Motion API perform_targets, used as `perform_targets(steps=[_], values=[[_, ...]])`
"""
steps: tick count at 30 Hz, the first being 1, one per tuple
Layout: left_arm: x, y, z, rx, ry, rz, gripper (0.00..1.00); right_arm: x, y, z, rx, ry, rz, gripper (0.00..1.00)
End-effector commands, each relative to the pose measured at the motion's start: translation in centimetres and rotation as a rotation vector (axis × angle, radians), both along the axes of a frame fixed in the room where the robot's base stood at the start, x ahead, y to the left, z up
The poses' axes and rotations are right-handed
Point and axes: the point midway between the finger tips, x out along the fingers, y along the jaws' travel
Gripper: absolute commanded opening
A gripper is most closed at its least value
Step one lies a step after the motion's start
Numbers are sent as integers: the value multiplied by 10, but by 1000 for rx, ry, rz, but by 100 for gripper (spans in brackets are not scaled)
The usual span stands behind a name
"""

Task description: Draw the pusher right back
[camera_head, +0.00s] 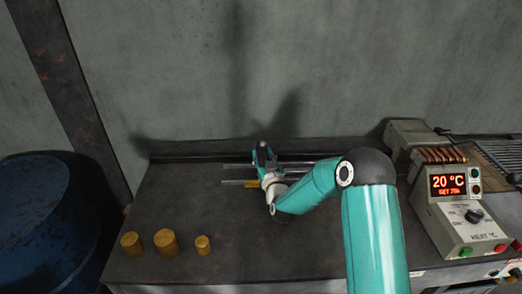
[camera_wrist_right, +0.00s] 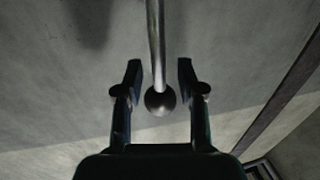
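In the right wrist view, a metal rod with a round ball knob (camera_wrist_right: 160,101), seemingly the pusher's handle, lies between the two fingers of my right gripper (camera_wrist_right: 158,76). The fingers are open, with a gap on each side of the rod and knob. In the head view my right gripper (camera_head: 264,152) is at the thin rails (camera_head: 235,165) near the back of the bench. A small brass-coloured piece (camera_head: 251,184) shows beside it. My arm and gripper hide the knob and much of the rails' right part there. My left gripper is not in view.
Three brass-coloured cylinders (camera_head: 165,242) stand at the bench's front left. A heater box (camera_head: 458,213) reading 20 °C stands at the right, with a copper coil (camera_head: 440,155) behind it. A blue drum (camera_head: 45,225) is left of the bench (camera_head: 165,195). The bench's left middle is clear.

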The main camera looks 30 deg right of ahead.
Motion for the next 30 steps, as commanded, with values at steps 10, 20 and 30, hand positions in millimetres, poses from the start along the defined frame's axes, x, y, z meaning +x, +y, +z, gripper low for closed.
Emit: perform_targets(steps=[10, 20, 30], values=[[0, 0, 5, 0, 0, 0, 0, 15, -6, 0, 0, -1, -1, 39], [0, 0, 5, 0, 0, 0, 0, 14, -6, 0, 0, 0, -1, 12], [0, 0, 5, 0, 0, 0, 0, 14, -6, 0, 0, 0, -1, 0]])
